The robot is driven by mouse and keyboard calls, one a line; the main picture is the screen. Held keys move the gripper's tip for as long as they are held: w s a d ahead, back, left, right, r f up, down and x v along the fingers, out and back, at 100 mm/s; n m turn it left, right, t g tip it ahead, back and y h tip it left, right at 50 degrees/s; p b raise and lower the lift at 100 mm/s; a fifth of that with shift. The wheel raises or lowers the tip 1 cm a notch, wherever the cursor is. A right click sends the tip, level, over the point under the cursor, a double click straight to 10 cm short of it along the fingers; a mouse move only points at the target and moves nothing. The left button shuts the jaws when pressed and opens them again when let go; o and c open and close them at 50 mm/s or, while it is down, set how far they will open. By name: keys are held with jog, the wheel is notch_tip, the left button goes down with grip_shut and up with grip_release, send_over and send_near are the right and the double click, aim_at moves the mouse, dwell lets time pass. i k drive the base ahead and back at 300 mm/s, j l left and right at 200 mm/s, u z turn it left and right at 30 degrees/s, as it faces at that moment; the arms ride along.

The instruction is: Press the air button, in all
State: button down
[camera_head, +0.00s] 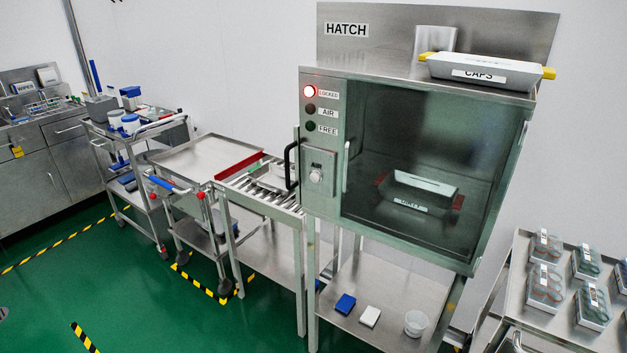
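The steel hatch (470,82) stands right of centre against the wall, its glass door (430,150) shut. On its left panel, three round lights sit in a column. The AIR light (310,109) and the FREE light (310,127) are dark. Below them is a grey box with a small knob or button (316,175); whether this is the air button I cannot tell. A black handle (290,166) sticks out on the panel's left side. My gripper is not in view.
A bin labelled CAPS (480,72) sits on the hatch; another bin (422,187) is behind the glass. A roller conveyor (262,190) and carts (205,160) stand left. A table (520,290) with several packs stands right. Green floor (150,300) is open at front left.

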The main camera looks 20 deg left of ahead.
aim_at(315, 176)
jog(key=i+j, duration=0.15)
jog(key=j, duration=0.3)
jog(key=i+j+z, duration=0.1)
jog(key=j, duration=0.3)
jog(key=i+j, duration=0.15)
jog(key=j, duration=0.3)
